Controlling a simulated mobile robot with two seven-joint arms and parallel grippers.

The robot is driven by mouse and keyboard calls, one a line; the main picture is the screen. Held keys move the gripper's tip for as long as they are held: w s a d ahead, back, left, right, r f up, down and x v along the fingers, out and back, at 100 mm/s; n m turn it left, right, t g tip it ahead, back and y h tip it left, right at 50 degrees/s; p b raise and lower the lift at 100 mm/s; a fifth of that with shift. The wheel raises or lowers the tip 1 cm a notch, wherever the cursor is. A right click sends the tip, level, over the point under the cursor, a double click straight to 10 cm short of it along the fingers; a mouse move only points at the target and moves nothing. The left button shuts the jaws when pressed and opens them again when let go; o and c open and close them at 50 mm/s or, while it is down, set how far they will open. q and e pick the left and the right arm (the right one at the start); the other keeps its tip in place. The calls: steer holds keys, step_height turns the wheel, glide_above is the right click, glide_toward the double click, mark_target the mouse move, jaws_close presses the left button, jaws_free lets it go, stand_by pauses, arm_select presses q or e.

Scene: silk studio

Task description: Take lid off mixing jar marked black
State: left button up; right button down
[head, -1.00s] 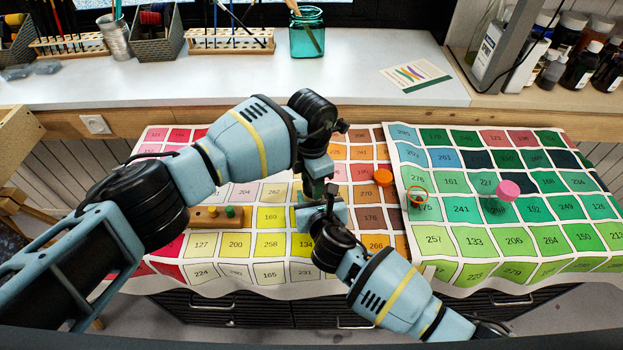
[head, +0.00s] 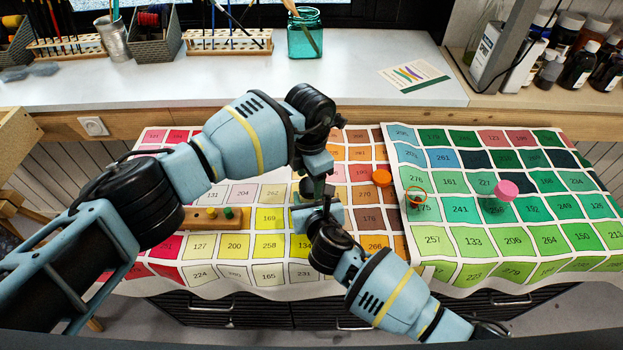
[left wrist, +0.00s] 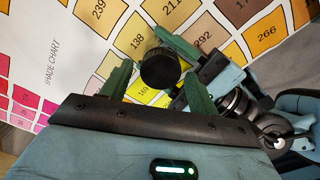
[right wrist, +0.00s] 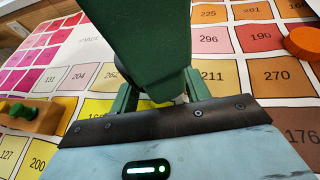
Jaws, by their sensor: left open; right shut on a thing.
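A black lid (left wrist: 160,70) on the mixing jar shows in the left wrist view, between the spread green fingers of my left gripper (left wrist: 157,76). The fingers stand apart, one on each side of the lid, with a gap visible. In the head view my left gripper (head: 313,186) points down, right above my right gripper. My right gripper (right wrist: 160,95) is shut on the jar, holding it below the lid. A pale bit of the jar (right wrist: 168,103) shows in the right wrist view. A large green left finger hides most of it there.
An orange lid (head: 381,177) lies on the shade chart near an open orange-rimmed jar (head: 416,197). A pink-lidded jar (head: 506,191) stands farther right. A wooden block with coloured knobs (head: 205,217) lies left of my grippers.

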arm_select(q)
step_height(320, 180, up, 3)
steer(key=shift+s+d+r, duration=0.1)
steer(key=shift+r, duration=0.1)
steer(key=shift+c, duration=0.4)
steer(key=m, duration=0.3)
steer(key=shift+r, duration=0.4)
steer(key=m, duration=0.2)
steer(key=r+m, duration=0.1)
steer(key=m, duration=0.4)
steer(key=r+m, duration=0.1)
steer(key=m, duration=0.3)
steer(key=shift+r+m, duration=0.35)
steer(key=shift+m, duration=0.05)
steer(key=shift+f, duration=4)
steer(key=shift+c, duration=0.3)
